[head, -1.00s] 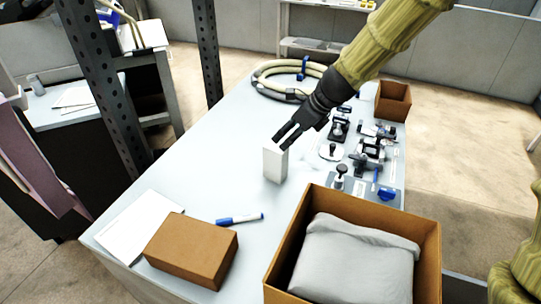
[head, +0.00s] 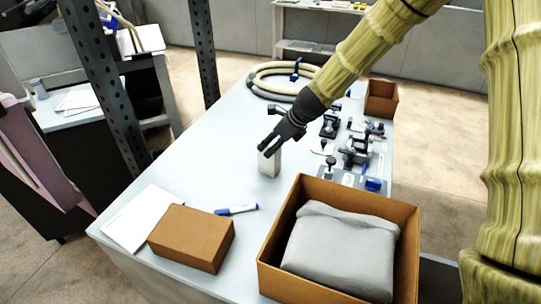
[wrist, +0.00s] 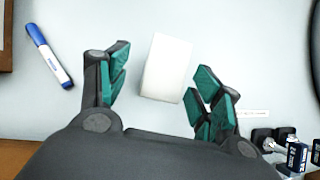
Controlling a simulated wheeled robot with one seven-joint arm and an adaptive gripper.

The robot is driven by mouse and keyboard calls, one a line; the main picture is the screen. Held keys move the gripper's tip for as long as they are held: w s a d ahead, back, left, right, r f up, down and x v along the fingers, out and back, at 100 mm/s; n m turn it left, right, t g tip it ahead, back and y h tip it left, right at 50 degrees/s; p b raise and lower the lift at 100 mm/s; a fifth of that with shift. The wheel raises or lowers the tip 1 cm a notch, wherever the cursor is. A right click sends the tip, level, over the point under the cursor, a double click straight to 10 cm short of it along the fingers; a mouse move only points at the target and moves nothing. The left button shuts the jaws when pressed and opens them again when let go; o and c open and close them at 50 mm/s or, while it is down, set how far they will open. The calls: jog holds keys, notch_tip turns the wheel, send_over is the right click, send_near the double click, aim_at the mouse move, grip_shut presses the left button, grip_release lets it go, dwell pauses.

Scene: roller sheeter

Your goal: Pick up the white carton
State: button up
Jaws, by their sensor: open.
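The white carton (head: 269,163) stands upright on the pale table in the head view. It also shows in the wrist view (wrist: 167,68), lying between and a little beyond the fingertips. My gripper (head: 268,147) is at the carton's top in the head view, its fingers partly covering the upper end. In the wrist view my gripper (wrist: 160,82) is open, with a green-padded finger on each side of the carton. A gap shows on the left side; the right finger is close to the carton's lower right edge. I cannot tell whether they touch.
A blue-and-white marker (head: 237,210), a brown box (head: 192,238) and white paper (head: 141,217) lie toward the front left. An open cardboard box (head: 268,268) holds a grey bag (head: 340,250). Clamps (head: 357,150) stand right of the carton; a coiled hose (head: 262,82) lies behind.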

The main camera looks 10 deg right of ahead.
jog(key=w+f, duration=0.2)
jog(key=shift+a+f, duration=0.4)
jog(key=shift+s+r, duration=0.2)
jog(key=shift+s, duration=0.1)
jog(key=shift+w+a+f, duration=0.1)
jog(key=shift+w+f, duration=0.05)
jog(key=shift+w, duration=0.1)
jog(key=c, duration=0.4)
jog(key=shift+s, duration=0.15)
jog(key=c, duration=0.8)
